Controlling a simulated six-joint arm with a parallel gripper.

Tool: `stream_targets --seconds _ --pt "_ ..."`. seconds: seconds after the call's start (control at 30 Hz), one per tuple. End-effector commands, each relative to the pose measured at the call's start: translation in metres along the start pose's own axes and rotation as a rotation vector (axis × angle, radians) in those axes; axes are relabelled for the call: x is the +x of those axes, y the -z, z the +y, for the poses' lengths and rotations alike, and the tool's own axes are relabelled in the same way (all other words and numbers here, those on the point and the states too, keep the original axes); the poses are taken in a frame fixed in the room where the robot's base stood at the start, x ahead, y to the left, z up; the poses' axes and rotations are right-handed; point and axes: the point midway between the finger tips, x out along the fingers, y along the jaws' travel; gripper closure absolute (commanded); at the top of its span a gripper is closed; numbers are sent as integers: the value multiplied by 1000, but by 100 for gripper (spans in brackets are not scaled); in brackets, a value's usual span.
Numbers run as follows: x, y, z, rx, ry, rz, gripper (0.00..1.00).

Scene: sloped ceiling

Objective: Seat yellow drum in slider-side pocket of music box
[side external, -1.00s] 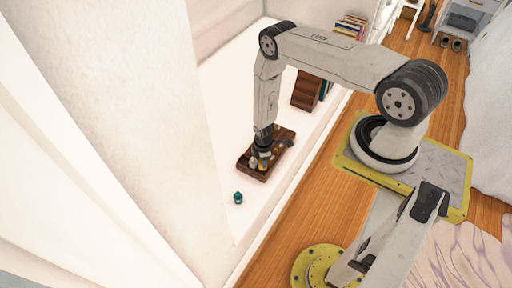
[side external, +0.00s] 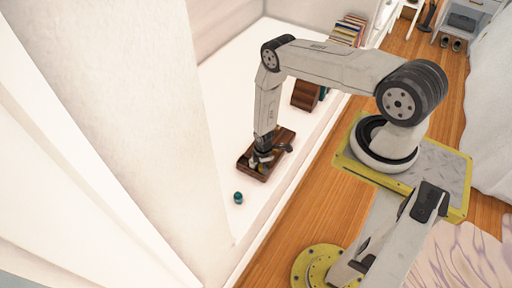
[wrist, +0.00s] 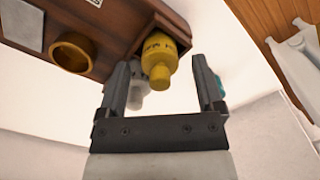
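The brown wooden music box (side external: 247,164) lies on the white ledge, with my gripper right over it. In the wrist view, its brown body (wrist: 112,18) fills the upper left. The yellow drum (wrist: 158,52), with dark lettering and a narrower knob end, is at a dark recess in the box's corner. How deep it sits cannot be told. My gripper (wrist: 160,66) is open, with a finger on either side of the drum's knob and visible gaps. A yellow-brown ring-shaped pocket (wrist: 73,52) is to the left. The slider cannot be clearly made out.
A teal object (side external: 238,198) stands on the ledge in front of the box. A brown holder (side external: 306,95) and books (side external: 349,29) stand farther back. The sloped wall (side external: 150,90) is close on the left.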

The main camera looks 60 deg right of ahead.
Motion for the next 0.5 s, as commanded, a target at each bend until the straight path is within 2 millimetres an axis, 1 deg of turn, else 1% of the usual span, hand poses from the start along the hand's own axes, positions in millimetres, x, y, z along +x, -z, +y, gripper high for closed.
stream_targets --seconds 0.3,0.5 --pt "-1 0 0 0 0 0 15" --pt "-7 0 0 0 -1 0 15"
